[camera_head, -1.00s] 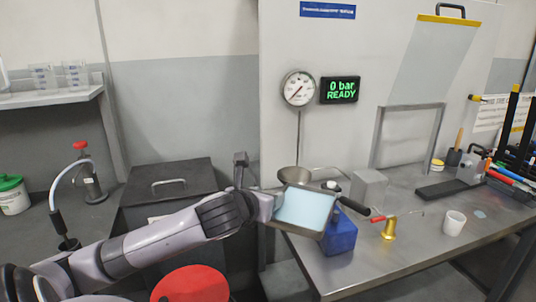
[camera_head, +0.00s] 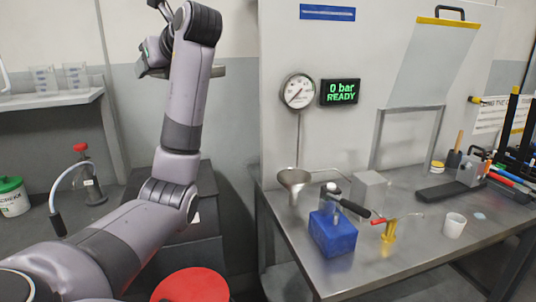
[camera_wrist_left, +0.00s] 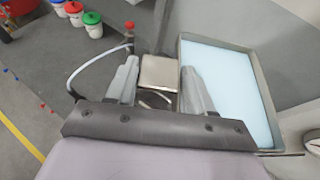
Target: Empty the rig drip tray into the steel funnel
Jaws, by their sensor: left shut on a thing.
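The drip tray (camera_wrist_left: 228,92) is a shallow grey metal pan holding pale blue liquid. In the left wrist view it lies to the right of the fingers. My left gripper (camera_wrist_left: 160,75) is shut on the tray's end piece, a squarish metal part between the fingers. In the head view my left gripper (camera_head: 150,55) is raised high at the left, partly hidden by my arm. The steel funnel (camera_head: 294,180) stands upright at the bench's left end, well below and right of the tray. My right gripper is out of view.
A blue block (camera_head: 333,232), a grey box (camera_head: 369,190), a brass piece (camera_head: 389,231) and a white cup (camera_head: 454,225) stand on the steel bench (camera_head: 420,260). A gauge (camera_head: 298,90) is on the panel behind. A dark lidded box stands behind my arm.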

